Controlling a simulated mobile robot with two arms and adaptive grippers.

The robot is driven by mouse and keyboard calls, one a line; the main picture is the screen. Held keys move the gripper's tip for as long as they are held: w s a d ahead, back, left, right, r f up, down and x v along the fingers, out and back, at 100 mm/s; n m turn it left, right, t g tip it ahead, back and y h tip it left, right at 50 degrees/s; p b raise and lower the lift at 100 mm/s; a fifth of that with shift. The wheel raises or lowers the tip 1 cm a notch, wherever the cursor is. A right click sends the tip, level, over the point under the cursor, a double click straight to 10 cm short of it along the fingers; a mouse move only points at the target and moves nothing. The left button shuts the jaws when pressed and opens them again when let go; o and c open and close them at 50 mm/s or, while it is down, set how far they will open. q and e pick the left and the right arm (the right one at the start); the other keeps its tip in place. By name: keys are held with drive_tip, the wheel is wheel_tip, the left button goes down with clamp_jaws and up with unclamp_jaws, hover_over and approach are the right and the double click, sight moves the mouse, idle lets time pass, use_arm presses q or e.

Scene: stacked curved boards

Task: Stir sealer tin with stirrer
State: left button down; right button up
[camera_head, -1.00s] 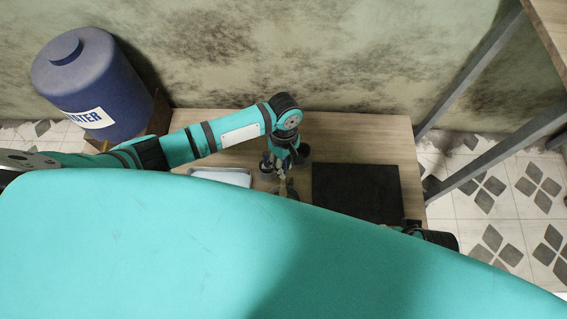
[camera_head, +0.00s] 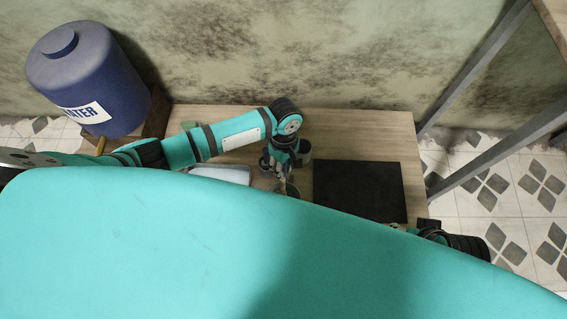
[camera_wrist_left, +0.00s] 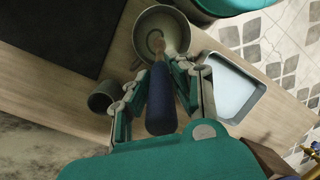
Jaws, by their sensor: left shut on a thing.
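My left gripper (camera_head: 281,170) is shut on the stirrer (camera_wrist_left: 160,95), gripping its dark blue handle. The stirrer's light brown end points at the sealer tin (camera_wrist_left: 173,16). That end overlaps the tin's round, pale opening in the left wrist view; I cannot tell how deep it reaches. In the head view the tin (camera_head: 292,191) stands just below the left fingers, partly hidden by them and my teal body. Part of my right arm shows at the lower right of the head view; its gripper is too hidden to read.
A dark grey cup (camera_head: 304,149) stands close beside the left gripper. A pale tray (camera_head: 232,173) lies left of it, and a flat black board (camera_head: 360,190) lies right. They are on a wooden table (camera_head: 360,130). A blue water barrel (camera_head: 88,80) stands at the left.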

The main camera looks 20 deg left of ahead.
use_arm(q)
drive_tip(key=shift+b+x, duration=0.7)
drive_tip(key=shift+x, duration=2)
